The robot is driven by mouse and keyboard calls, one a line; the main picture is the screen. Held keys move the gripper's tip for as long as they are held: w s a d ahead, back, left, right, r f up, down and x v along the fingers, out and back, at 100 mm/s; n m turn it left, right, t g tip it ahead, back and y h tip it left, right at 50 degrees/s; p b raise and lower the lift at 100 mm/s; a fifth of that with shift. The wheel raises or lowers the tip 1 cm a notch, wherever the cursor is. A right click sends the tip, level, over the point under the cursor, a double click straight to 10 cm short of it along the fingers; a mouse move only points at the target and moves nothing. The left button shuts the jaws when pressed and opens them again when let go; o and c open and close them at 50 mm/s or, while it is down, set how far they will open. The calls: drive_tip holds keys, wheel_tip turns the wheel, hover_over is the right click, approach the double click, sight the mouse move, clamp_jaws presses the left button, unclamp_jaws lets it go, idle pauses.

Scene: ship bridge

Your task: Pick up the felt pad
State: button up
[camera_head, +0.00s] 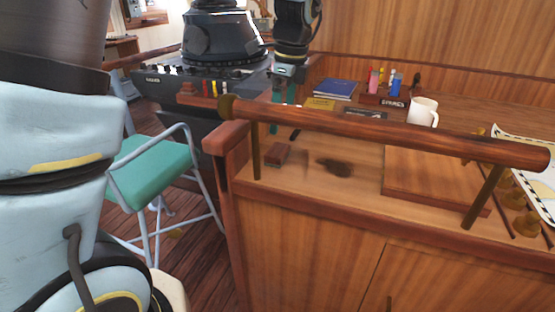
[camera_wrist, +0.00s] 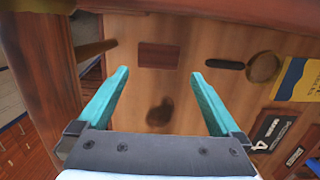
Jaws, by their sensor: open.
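The felt pad appears to be the small reddish-brown block (camera_head: 278,154) lying on the wooden desk top near its left end, behind the front rail. In the wrist view it shows as a flat brown rectangle (camera_wrist: 158,55), ahead of and between the lines of the fingers. My gripper (camera_head: 282,104) is above the left part of the desk, beyond the rail in the head view. Its teal fingers (camera_wrist: 158,80) are spread apart with nothing between them. The gripper is apart from the pad; part of the fingers is hidden by the rail in the head view.
A wooden rail (camera_head: 400,134) on posts runs along the desk's front edge. A dark stain (camera_head: 337,167) marks the desk. A white mug (camera_head: 422,111), a pen holder (camera_head: 385,100), a blue book (camera_head: 335,88) and a yellow booklet (camera_head: 320,103) stand or lie farther back. A green chair (camera_head: 150,165) is left.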

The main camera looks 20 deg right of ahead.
sight(278, 149)
drive_tip(key=f+p, duration=0.1)
drive_tip(key=f, duration=0.5)
drive_tip(key=f+p, duration=0.1)
drive_tip(key=f, duration=0.2)
drive_tip(key=shift+w+a+f+p, duration=0.15)
drive_tip(key=shift+w+a+p, duration=0.1)
drive_tip(key=shift+a+p, duration=0.15)
drive_tip(key=c, duration=1)
